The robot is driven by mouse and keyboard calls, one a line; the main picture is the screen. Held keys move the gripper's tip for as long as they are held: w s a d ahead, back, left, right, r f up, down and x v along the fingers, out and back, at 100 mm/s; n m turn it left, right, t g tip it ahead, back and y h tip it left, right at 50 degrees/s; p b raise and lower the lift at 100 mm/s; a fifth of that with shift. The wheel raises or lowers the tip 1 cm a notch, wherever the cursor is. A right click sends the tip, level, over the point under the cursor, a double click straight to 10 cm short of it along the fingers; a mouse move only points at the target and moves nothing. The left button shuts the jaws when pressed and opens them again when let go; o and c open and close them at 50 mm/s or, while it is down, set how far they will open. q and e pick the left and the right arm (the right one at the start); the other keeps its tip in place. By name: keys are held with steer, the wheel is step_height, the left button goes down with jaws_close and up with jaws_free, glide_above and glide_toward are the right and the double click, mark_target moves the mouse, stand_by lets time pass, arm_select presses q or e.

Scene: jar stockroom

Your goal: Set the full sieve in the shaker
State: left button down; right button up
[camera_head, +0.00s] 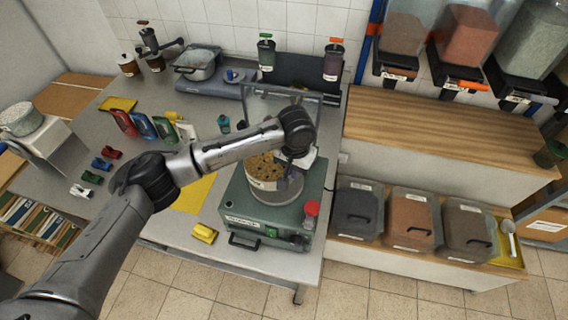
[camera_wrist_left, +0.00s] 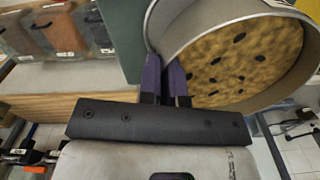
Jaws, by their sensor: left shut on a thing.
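The full sieve (camera_head: 262,172) is a round metal pan of golden-brown grains with dark bits; it fills the upper right of the left wrist view (camera_wrist_left: 240,58). My left gripper (camera_wrist_left: 167,78) is shut on the sieve's wall, one purple finger on each side of the rim. In the head view the sieve is over the shaker (camera_head: 262,217), a green box with a grey round plate, a red knob and an upright frame. The plate shows at the sieve's front and right. I cannot tell whether the sieve touches it. My right gripper is not in view.
A yellow sheet (camera_head: 192,194) and a yellow block (camera_head: 204,233) lie left of the shaker. Several coloured scoops stand farther left. A pot (camera_head: 197,64) is at the back. Lidded bins (camera_head: 358,207) and a wooden shelf (camera_head: 420,125) are at the right.

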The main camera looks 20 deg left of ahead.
arm_select(q)
steer(key=f, duration=0.2)
steer(key=w+d+f, duration=0.1)
steer(key=shift+w+f, duration=0.1)
steer(key=shift+f, duration=0.1)
step_height(320, 180, down, 4)
steer(key=b, duration=0.5)
steer(key=shift+a, duration=0.1)
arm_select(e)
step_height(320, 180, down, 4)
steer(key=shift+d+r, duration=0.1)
arm_select(q)
steer(key=shift+r+p, duration=0.15)
steer(key=shift+p, duration=0.15)
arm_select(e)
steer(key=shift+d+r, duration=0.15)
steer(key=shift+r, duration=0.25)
arm_select(q)
steer(key=shift+p, duration=0.45)
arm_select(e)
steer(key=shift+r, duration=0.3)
